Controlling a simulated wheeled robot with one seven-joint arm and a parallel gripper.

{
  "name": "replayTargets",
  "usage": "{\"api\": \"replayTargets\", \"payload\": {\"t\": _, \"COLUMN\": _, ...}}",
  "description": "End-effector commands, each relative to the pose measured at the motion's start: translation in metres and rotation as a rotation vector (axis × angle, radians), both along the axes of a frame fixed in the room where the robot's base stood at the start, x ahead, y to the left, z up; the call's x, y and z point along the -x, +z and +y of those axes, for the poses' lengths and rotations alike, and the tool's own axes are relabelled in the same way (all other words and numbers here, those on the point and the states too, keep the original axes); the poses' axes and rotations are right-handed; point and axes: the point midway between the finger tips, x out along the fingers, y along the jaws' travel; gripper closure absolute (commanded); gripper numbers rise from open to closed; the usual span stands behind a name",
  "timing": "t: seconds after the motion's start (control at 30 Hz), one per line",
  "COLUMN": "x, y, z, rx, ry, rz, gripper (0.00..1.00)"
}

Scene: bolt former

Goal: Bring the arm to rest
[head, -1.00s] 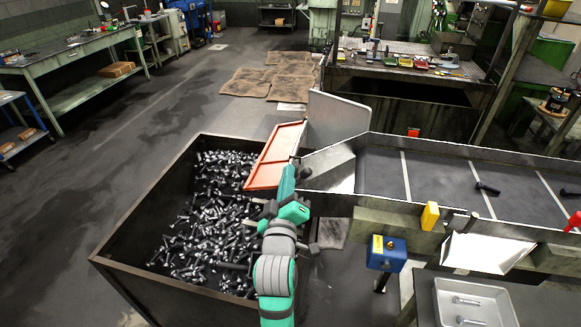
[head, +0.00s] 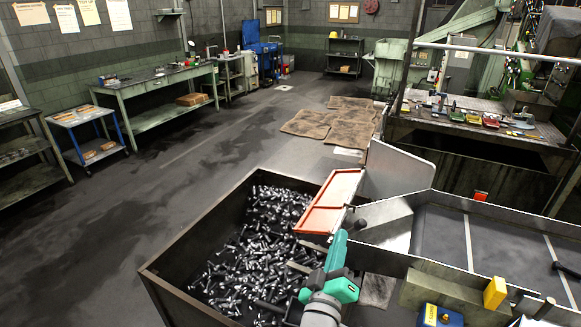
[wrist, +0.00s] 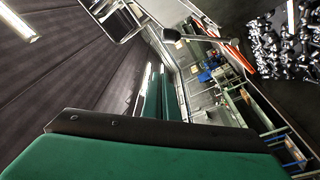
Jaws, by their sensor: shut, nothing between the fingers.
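My arm, teal and grey, rises from the bottom of the head view at the right edge of the bolt bin. My gripper (head: 337,250) is at its upper end, just below the orange panel. It is shut and holds nothing that I can see. Its fingertips are hard to make out against the dark bolts. In the wrist view, a large green block with a black edge (wrist: 160,150) fills the bottom, and the view is tipped on its side.
The steel bin (head: 200,225) holds many loose bolts. The orange panel (head: 328,200) and the conveyor (head: 490,245) stand close by on the right. A blue box (head: 440,316) and yellow block (head: 495,292) are at lower right. The floor to the left is clear up to the workbench (head: 165,82).

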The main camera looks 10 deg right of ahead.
Motion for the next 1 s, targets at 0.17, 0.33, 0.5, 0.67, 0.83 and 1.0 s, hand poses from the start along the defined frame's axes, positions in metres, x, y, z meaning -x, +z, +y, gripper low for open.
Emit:
{"api": "replayTargets", "payload": {"t": 0.17, "x": 0.008, "y": -0.026, "z": 0.013, "rx": -0.016, "ry": 0.038, "rz": 0.013, "gripper": 1.00}}
{"api": "replayTargets", "payload": {"t": 0.33, "x": 0.031, "y": -0.074, "z": 0.040, "rx": -0.063, "ry": 0.118, "rz": 0.031, "gripper": 1.00}}
{"api": "replayTargets", "payload": {"t": 0.5, "x": 0.061, "y": -0.120, "z": 0.068, "rx": -0.132, "ry": 0.198, "rz": 0.047, "gripper": 1.00}}
{"api": "replayTargets", "payload": {"t": 0.67, "x": 0.096, "y": -0.158, "z": 0.094, "rx": -0.213, "ry": 0.268, "rz": 0.063, "gripper": 1.00}}
{"api": "replayTargets", "payload": {"t": 0.83, "x": 0.139, "y": -0.192, "z": 0.120, "rx": -0.314, "ry": 0.330, "rz": 0.080, "gripper": 1.00}}
{"api": "replayTargets", "payload": {"t": 1.0, "x": 0.186, "y": -0.218, "z": 0.144, "rx": -0.428, "ry": 0.379, "rz": 0.096, "gripper": 1.00}}
